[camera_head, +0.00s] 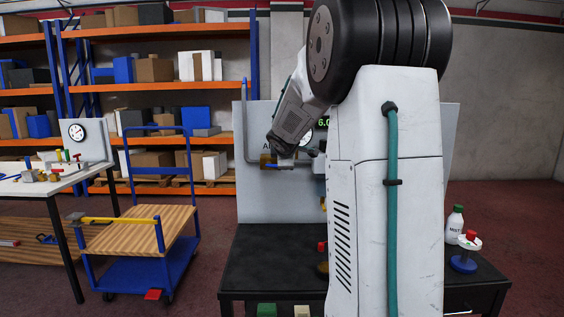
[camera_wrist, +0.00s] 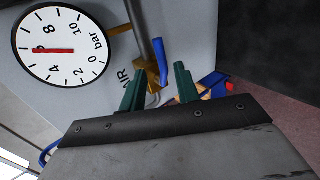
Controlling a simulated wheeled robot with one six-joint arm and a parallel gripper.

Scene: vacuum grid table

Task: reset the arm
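My arm stands in the middle of the head view and bends down to the left. My gripper (camera_wrist: 160,84) shows in the wrist view as two green fingers set apart, with nothing visibly held between them. Past the fingers is a brass valve (camera_wrist: 154,76) with a blue lever (camera_wrist: 161,62) on a grey pipe. The valve (camera_head: 266,160) also shows in the head view, close to my wrist, in front of a grey panel (camera_head: 270,205). Whether the fingers touch the valve or lever cannot be told. The fingertips are not clear in the head view.
A round pressure gauge (camera_wrist: 58,47) is on the panel near my gripper. A black table (camera_head: 262,262) stands below my arm, with a white bottle (camera_head: 455,224) and a red-topped blue-based item (camera_head: 465,252) at right. A wooden-topped blue cart (camera_head: 135,236) stands at left.

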